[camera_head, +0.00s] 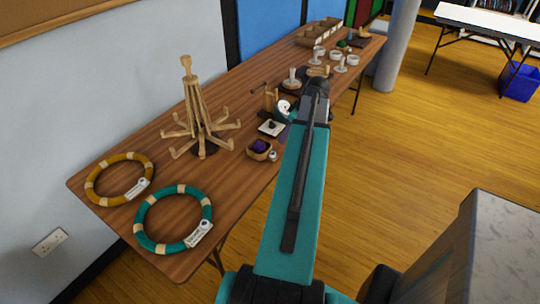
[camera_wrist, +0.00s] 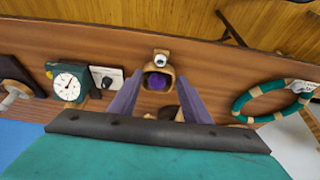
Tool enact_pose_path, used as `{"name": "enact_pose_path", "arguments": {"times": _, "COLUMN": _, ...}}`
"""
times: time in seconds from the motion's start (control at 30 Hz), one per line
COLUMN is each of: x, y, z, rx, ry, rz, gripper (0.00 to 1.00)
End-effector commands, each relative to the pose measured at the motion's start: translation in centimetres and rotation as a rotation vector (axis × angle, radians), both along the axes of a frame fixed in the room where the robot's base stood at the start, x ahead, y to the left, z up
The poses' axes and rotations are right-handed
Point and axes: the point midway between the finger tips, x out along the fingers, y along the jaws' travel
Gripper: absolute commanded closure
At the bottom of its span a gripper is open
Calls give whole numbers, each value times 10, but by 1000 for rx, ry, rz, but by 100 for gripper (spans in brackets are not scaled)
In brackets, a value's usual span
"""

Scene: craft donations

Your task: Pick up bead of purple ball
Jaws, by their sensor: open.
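The purple ball (camera_head: 259,146) sits in a small tan wooden bowl (camera_head: 251,155) near the table's front edge. In the wrist view the ball (camera_wrist: 157,82) shows dark purple inside the bowl (camera_wrist: 167,70). A small tan bead-like piece with a pale round face (camera_head: 273,156) is beside the bowl; it also shows in the wrist view (camera_wrist: 161,58), on the bowl's far side. My gripper (camera_wrist: 159,77) is open, its two grey-purple fingers either side of the bowl in that picture. Whether they touch it or hang above it, I cannot tell. In the head view my arm hides most of the gripper.
A green dial scale (camera_wrist: 69,84) and a small pale square box (camera_wrist: 106,78) stand left of the bowl. A teal ring (camera_head: 146,238), a yellow ring (camera_head: 91,188) and a wooden peg stand (camera_head: 193,100) share the table (camera_head: 150,135). Bare wood lies between bowl and teal ring.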

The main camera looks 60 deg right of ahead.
Motion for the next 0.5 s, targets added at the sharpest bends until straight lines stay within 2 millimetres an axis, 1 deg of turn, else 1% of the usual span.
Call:
{"name": "enact_pose_path", "arguments": {"times": 0.27, "x": 8, "y": 4, "z": -5, "rx": 1, "ry": 0, "rz": 9, "gripper": 56}}
{"name": "enact_pose_path", "arguments": {"times": 0.5, "x": 18, "y": 6, "z": -24, "rx": 1, "ry": 1, "rz": 12, "gripper": 56}}
